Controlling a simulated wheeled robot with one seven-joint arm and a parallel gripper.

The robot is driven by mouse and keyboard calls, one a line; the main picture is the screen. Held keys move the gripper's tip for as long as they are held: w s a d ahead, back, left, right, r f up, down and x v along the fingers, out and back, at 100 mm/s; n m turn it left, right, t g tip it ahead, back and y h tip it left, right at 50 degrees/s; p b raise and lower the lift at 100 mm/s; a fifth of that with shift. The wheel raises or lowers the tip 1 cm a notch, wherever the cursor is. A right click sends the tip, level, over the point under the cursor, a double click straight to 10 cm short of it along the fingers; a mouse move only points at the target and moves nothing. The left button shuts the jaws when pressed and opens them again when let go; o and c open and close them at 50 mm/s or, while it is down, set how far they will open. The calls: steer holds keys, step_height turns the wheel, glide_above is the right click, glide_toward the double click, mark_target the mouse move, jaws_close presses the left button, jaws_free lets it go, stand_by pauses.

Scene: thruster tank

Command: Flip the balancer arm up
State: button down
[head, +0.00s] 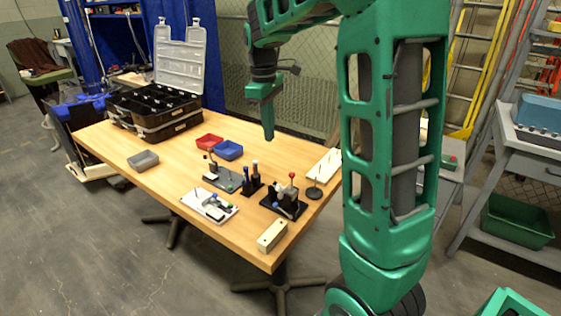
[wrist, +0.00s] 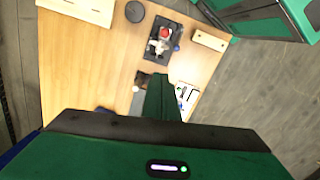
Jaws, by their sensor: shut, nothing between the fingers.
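Several small devices stand on the wooden table; I cannot tell for sure which carries the balancer arm. One is a black-based device with a red knob (head: 285,199), also in the wrist view (wrist: 160,42). Another is a white board with small parts (head: 209,206), partly hidden by my gripper in the wrist view (wrist: 188,96). A third is a dark plate with a small upright fixture (head: 224,179). My gripper (head: 268,136) is shut and empty, pointing down above the table's far side, apart from all devices. Its fingers show in the wrist view (wrist: 162,82).

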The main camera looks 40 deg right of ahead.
steer(key=shift+s+d+f, duration=0.45)
steer(key=shift+s+f, duration=0.15)
steer(key=shift+f, duration=1.2)
steer(key=shift+s+d+f, duration=0.45)
steer(key=shift+s+f, duration=0.2)
steer(key=shift+f, duration=1.1)
steer(key=shift+s+d+f, duration=0.45)
steer(key=shift+s+f, duration=0.15)
steer(key=shift+f, duration=1.2)
steer(key=shift+s+t, duration=0.35)
steer(key=shift+t, duration=0.05)
